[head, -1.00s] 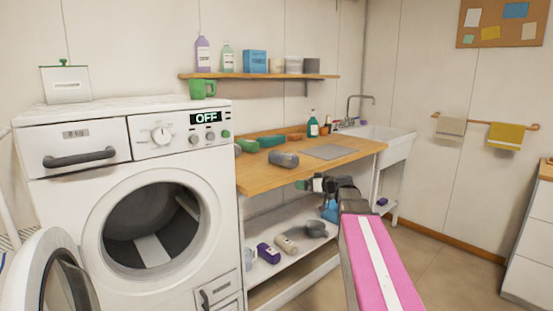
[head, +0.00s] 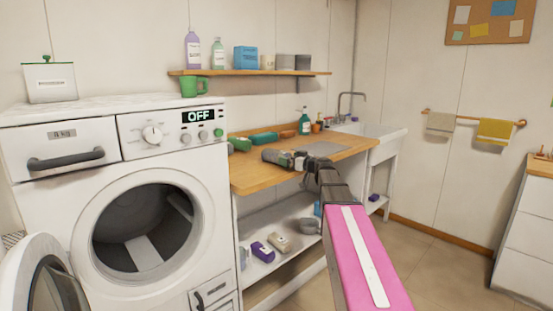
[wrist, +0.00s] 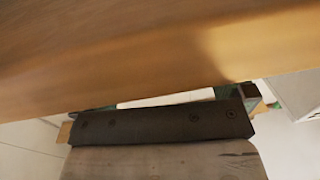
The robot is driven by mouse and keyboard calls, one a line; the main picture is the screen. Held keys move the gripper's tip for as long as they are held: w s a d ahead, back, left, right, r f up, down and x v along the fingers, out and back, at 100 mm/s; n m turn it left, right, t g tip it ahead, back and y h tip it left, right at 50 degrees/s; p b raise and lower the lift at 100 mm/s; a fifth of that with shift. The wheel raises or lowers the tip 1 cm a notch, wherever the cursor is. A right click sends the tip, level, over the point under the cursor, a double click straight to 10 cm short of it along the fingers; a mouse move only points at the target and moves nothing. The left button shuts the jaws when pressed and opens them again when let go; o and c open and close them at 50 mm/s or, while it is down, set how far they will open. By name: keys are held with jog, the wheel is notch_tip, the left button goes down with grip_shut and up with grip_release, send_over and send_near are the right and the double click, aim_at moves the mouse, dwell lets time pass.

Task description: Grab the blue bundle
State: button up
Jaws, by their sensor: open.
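A small blue thing (head: 317,208) shows in the head view on the shelf under the counter, partly hidden by my arm; I cannot tell whether it is a bundle. A grey, slightly bluish roll (head: 271,156) lies on the wooden counter (head: 252,180). My gripper (head: 292,161) is open at counter height, just right of the roll in the picture. I cannot tell whether it touches the roll. In the wrist view, a wooden surface (wrist: 110,45) fills the top, very close, above a dark bar. No blue bundle shows clearly there.
Green items (head: 264,137) and a teal bottle (head: 304,122) stand behind on the counter, left of the sink (head: 372,132). A purple bottle (head: 262,251) and a pale one (head: 279,242) lie on the lower shelf. The washer's open door (head: 48,285) is at left.

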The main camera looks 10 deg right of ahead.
aim_at(277, 157)
jog(key=x, duration=0.3)
jog(key=shift+w+a, duration=0.15)
jog(key=shift+w, duration=0.25)
jog(key=c, duration=1)
jog(key=shift+s+r, duration=0.1)
